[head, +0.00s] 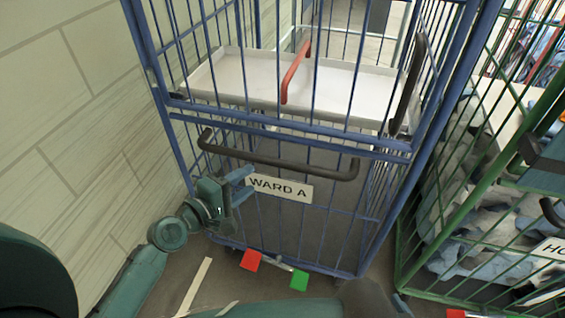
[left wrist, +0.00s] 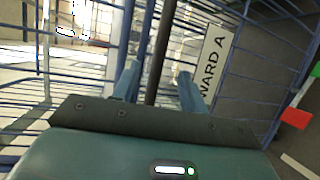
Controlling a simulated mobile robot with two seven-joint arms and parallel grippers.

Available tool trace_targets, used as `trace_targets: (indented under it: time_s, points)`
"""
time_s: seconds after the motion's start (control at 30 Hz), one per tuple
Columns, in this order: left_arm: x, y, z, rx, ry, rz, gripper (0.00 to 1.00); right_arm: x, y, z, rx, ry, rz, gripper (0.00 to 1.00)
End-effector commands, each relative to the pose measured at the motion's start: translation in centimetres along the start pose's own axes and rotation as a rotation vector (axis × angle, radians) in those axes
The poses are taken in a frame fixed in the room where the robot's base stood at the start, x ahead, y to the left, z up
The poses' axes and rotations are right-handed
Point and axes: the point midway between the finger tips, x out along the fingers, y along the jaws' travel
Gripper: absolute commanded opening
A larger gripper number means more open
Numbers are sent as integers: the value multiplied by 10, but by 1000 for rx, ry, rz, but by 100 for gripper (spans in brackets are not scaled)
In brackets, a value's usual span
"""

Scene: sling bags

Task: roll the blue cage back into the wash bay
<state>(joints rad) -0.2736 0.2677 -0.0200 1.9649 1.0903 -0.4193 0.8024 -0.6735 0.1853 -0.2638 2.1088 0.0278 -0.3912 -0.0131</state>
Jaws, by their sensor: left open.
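The blue cage (head: 300,225) stands upright in front of me in the head view, with a white WARD A sign (head: 279,189) and a dark push handle (head: 275,160). A white shelf (head: 340,90) and a red bar (head: 295,72) show inside its upper part. My left gripper (head: 242,184) is open at the cage's near face, beside the sign's left end. In the left wrist view, the dark handle (left wrist: 157,50) runs between its open fingers, with no grip on it. My right gripper is not in view. I cannot identify the wash bay.
A green cage (head: 420,230) with grey-blue cloth stands close on the right. A pale block wall (head: 80,110) runs close along the left. Red (head: 251,259) and green (head: 299,280) pedals sit at the blue cage's foot. A pale strip (head: 195,285) marks the floor.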

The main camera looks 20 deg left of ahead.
Motion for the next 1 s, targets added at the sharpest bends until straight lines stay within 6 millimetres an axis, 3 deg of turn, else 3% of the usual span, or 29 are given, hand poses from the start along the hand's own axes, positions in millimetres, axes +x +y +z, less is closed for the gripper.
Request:
trace_targets:
  time_s: [0.6,0.8,1.0]
  points:
    - [111,-1,1,3,-1,-2,43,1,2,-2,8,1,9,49]
    - [126,-1,1,4,0,-2,43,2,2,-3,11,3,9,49]
    - [127,-1,1,5,-1,-2,43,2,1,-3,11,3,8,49]
